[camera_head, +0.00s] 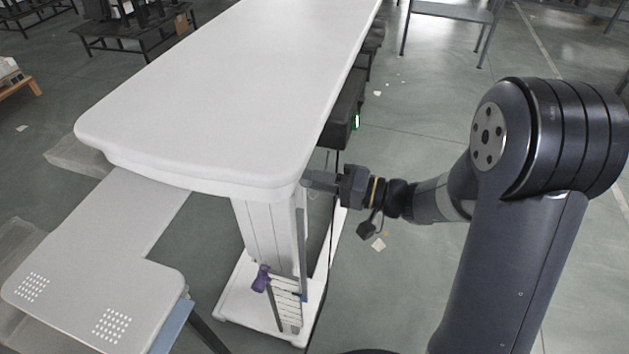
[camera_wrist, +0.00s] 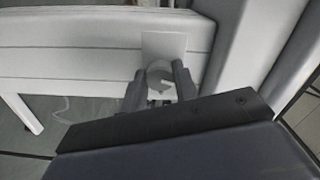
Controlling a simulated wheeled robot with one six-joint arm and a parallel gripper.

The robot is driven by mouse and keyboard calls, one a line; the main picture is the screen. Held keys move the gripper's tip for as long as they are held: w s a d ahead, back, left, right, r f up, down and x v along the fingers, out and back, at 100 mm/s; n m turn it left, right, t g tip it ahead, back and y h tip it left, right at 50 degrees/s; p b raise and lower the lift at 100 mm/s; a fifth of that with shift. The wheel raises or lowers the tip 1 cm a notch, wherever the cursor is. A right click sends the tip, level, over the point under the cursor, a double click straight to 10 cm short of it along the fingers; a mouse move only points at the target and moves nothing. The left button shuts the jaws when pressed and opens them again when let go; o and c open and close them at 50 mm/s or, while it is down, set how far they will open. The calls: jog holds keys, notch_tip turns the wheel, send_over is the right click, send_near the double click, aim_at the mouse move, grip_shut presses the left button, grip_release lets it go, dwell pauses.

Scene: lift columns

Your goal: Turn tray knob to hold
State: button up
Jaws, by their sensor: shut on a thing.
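The knob (camera_wrist: 159,74) is a round grey disc with a small notch or mark on its face. It sits on a pale square plate (camera_wrist: 165,45) on the side of a white lift column. In the wrist view my gripper (camera_wrist: 160,80) has one dark finger on each side of the knob and is shut on it. In the head view my gripper (camera_head: 312,182) reaches left to the underside of the white tabletop near its front right corner; the knob is hidden there. No hold mark can be read.
The long white tabletop (camera_head: 230,85) stands above a white column (camera_head: 265,230) on a low base. A lower white tray with perforated patches (camera_head: 75,265) juts out at the left. A purple handle (camera_head: 261,279) is low on the column. Open floor (camera_head: 400,290) lies to the right.

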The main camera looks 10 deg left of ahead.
jog(key=shift+m+p, duration=1.2)
jog(key=shift+m, duration=5.3)
jog(key=o, duration=1)
jog(key=shift+c, duration=0.2)
jog(key=d, duration=1)
jog(key=shift+s+d, duration=0.4)
jog(key=shift+s, duration=0.05)
